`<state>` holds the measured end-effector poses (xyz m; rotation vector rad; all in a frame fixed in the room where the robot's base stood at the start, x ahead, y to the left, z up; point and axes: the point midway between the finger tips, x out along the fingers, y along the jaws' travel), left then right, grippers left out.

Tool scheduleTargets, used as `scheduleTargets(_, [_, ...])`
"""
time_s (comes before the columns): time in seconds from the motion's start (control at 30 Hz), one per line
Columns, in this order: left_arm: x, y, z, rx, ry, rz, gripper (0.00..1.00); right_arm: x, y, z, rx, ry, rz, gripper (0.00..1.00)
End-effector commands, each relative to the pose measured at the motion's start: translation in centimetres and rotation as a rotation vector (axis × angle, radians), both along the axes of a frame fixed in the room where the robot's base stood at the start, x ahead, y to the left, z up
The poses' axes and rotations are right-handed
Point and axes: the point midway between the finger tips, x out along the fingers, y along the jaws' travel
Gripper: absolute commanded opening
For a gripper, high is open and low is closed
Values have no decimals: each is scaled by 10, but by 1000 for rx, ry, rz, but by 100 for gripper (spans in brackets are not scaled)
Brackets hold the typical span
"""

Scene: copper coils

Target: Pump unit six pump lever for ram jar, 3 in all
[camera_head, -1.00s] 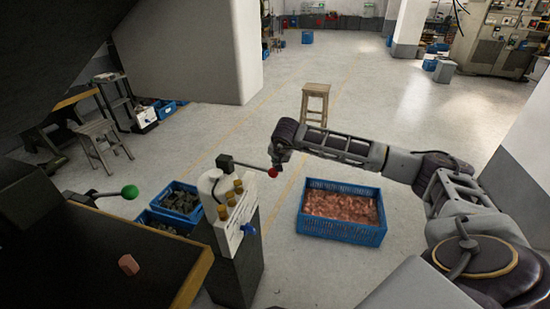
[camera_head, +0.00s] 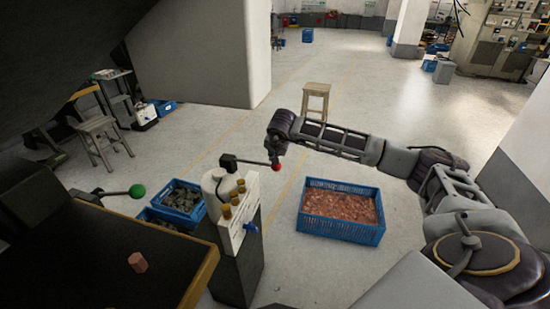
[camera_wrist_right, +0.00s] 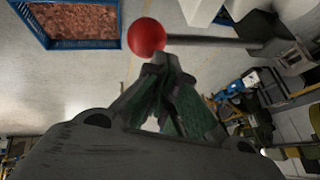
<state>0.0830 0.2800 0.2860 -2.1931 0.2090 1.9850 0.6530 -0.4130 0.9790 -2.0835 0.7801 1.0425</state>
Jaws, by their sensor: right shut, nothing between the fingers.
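The pump unit (camera_head: 240,215) is a dark pedestal with a white body and several brass-coloured fittings, left of centre in the head view. Its grey pump lever (camera_head: 250,162) sticks out nearly level to the right and ends in a red ball, which also shows large in the right wrist view (camera_wrist_right: 146,37). My right gripper (camera_head: 276,153) is above the red ball. In the right wrist view its fingertips (camera_wrist_right: 165,58) are together, empty, close beside the ball; I cannot tell whether they touch it. My left gripper is not in view. I cannot make out a ram jar.
A blue crate of copper-coloured pieces (camera_head: 302,224) stands on the floor right of the pump. A dark table (camera_head: 80,270) with a small copper-coloured piece (camera_head: 138,262) is at front left. A green-ball lever (camera_head: 137,191) and blue crates of dark pieces (camera_head: 180,217) are beyond it.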

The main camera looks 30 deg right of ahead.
Motion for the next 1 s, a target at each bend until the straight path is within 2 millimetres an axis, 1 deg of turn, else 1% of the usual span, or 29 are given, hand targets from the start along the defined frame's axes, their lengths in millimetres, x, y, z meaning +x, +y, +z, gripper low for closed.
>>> scheduleTargets(0.8, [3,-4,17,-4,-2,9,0,5,7,31,0,1,0,0])
scheduleTargets(1.0, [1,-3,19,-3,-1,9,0,5,8,35,-1,-1,0,0])
